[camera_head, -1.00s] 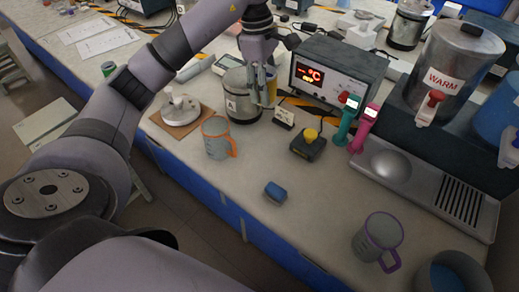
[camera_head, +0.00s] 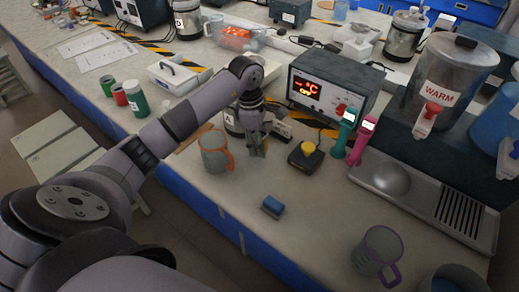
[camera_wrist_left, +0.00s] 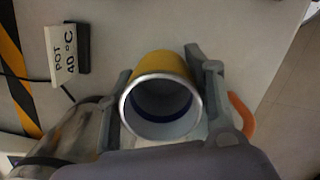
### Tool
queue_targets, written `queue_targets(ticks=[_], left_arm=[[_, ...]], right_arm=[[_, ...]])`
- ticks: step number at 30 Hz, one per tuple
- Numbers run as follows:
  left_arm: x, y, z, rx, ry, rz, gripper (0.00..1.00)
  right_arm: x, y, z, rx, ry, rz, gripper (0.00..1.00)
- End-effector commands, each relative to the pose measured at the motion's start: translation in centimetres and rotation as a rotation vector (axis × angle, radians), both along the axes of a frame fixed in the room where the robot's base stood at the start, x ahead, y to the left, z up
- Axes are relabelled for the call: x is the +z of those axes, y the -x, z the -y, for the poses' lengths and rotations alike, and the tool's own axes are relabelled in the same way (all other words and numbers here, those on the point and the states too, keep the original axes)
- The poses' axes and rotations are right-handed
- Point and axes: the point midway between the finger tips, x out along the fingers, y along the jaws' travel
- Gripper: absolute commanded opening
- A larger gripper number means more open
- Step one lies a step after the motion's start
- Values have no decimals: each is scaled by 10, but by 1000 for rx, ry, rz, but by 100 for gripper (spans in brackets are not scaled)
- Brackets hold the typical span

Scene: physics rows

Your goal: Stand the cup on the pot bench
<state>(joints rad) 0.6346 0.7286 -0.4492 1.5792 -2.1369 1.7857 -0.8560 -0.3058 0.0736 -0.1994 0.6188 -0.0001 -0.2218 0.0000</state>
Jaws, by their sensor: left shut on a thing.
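A yellow cup (camera_wrist_left: 160,66) with a silver rim and a dark blue band inside is between the fingers of my left gripper (camera_wrist_left: 162,72) in the left wrist view. In the head view my left gripper (camera_head: 257,148) points down over the pale bench (camera_head: 205,188), just right of the metal pot (camera_head: 229,122) marked A. The cup is mostly hidden by the fingers there, and I cannot tell whether its base touches the bench. The POT 40 °C sign (camera_wrist_left: 68,52) stands beside the pot. My right gripper is out of view.
A mug with an orange handle (camera_head: 213,158) stands left of the gripper. A black box with a yellow button (camera_head: 305,156) is to the right, a display unit (camera_head: 333,88) behind. A blue block (camera_head: 272,207) and a purple-handled mug (camera_head: 375,252) are nearer. Bench front is mostly clear.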

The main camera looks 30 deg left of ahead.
Motion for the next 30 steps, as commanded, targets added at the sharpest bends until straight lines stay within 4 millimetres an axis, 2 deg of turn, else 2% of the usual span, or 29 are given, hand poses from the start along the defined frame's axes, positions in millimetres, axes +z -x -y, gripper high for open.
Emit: queue_targets(ticks=[9, 20, 21, 30], left_arm=[[-40, 1, 1, -1, 2, -5, 14], [-46, 1, 0, -1, -1, -1, 14], [-46, 1, 0, -1, -1, -1, 48], [-45, 1, 0, -1, 1, -2, 68]], right_arm=[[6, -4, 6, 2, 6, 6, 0], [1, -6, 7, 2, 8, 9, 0], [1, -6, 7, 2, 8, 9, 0], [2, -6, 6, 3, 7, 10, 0]])
